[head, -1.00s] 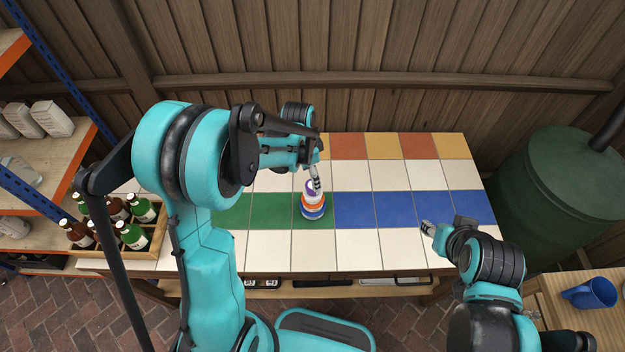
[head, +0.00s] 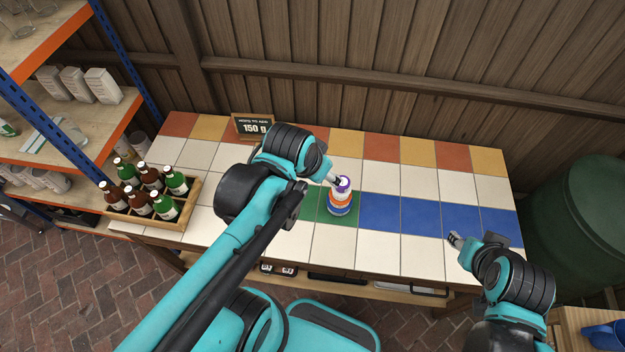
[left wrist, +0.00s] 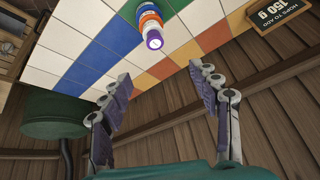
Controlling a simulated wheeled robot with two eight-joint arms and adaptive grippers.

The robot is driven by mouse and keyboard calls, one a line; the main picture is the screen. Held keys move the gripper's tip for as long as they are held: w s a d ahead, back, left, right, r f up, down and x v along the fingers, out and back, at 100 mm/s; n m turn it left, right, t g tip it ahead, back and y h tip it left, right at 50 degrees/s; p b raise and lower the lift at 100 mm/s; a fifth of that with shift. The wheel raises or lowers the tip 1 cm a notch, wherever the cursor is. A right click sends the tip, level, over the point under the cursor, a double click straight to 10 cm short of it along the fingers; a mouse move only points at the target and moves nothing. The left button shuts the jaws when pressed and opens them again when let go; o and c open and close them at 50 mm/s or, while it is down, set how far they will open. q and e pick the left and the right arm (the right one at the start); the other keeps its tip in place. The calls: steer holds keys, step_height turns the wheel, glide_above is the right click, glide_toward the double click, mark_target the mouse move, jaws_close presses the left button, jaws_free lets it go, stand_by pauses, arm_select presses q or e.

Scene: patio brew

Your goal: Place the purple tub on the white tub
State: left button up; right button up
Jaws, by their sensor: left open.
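A stack of small tubs stands upright on the green tiles of the table. From the bottom it shows a blue tub (head: 338,210), an orange tub (head: 340,200), the white tub (head: 341,193) and the purple tub (head: 345,184) on top. The purple tub, with its pale lid, is nearest in the left wrist view (left wrist: 154,40). My left gripper (head: 334,179) is open and empty beside the top of the stack; its parted fingers (left wrist: 158,75) stop short of the purple tub. My right gripper (head: 455,239) hangs over the table's front right, away from the stack; its jaws are too small to read.
A wooden crate of bottles (head: 187,222) stands at the table's left end. A black sign (head: 254,127) reading 150 g stands at the back. The tiles right of the stack are clear. A green barrel (head: 580,225) stands past the right end.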

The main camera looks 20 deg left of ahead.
arm_select(q)
steer(key=s+n, duration=0.1)
steer(key=s+n+t, duration=0.1)
steer(key=s, duration=0.1)
steer(key=shift+s+a+t, duration=0.2)
steer(key=shift+s+t, duration=0.1)
steer(key=shift+f, duration=0.1)
steer(key=shift+f, duration=0.1)
step_height(320, 180, down, 11)
steer(key=b, duration=1.1)
